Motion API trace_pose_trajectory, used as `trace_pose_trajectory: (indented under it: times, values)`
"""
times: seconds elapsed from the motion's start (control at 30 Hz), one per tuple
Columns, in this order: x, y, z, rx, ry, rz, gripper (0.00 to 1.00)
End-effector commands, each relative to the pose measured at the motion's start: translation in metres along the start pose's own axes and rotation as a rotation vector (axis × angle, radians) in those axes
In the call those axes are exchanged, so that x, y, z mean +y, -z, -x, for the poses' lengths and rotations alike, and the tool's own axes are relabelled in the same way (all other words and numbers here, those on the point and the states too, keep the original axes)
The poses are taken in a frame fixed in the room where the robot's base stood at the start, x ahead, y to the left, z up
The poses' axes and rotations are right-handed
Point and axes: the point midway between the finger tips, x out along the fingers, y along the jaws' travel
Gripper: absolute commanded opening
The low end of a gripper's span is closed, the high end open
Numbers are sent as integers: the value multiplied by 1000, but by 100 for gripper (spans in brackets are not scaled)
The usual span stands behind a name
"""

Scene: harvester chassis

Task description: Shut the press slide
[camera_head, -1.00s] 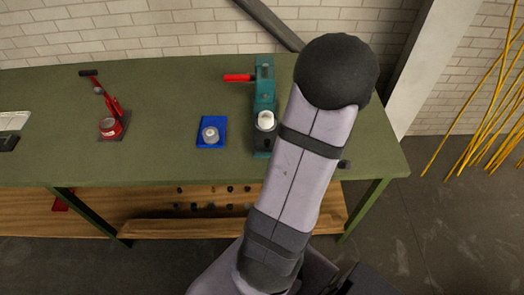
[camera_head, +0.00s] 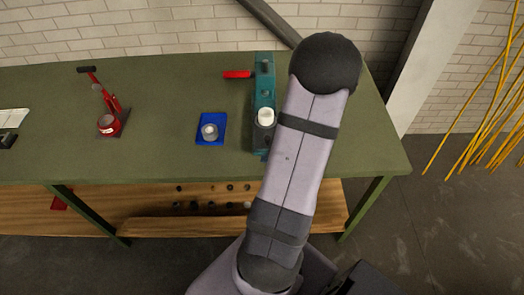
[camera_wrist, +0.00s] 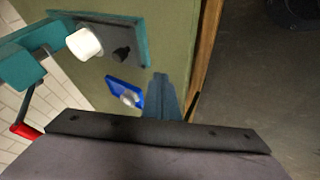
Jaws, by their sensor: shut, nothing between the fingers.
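The press is teal with a red handle (camera_head: 237,74). Its body (camera_head: 264,90) stands on the green table, just left of my arm in the head view. A white round piece (camera_head: 264,117) sits on its near part. In the wrist view the press (camera_wrist: 20,68) is at upper left, with the white piece (camera_wrist: 84,43) and a dark knob (camera_wrist: 122,54) on a grey slide plate (camera_wrist: 108,37). My gripper (camera_wrist: 161,80) is shut and empty, apart from the plate, to its lower right in that view. My arm hides the gripper in the head view.
A blue tray (camera_head: 211,129) with a small round metal piece stands left of the press. A red hand press (camera_head: 109,120) stands further left. The table (camera_head: 165,90) is clear between them. A lower wooden shelf (camera_head: 150,227) holds several small parts.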

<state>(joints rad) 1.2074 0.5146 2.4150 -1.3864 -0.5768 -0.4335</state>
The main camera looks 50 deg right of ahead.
Motion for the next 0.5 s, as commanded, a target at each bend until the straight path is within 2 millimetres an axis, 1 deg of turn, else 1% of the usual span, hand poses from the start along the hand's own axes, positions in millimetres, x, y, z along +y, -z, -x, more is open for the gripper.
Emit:
trace_pose_trajectory:
  times: [0.03, 0.23, 0.3, 0.5]
  values:
    - [-2, 0, -13, 2, 5, 0, 0]
    - [-2, 0, -46, 1, 5, 0, 0]
    - [12, 2, -44, 0, 1, 1, 0]
    - [28, 1, -54, -1, 1, 0, 0]
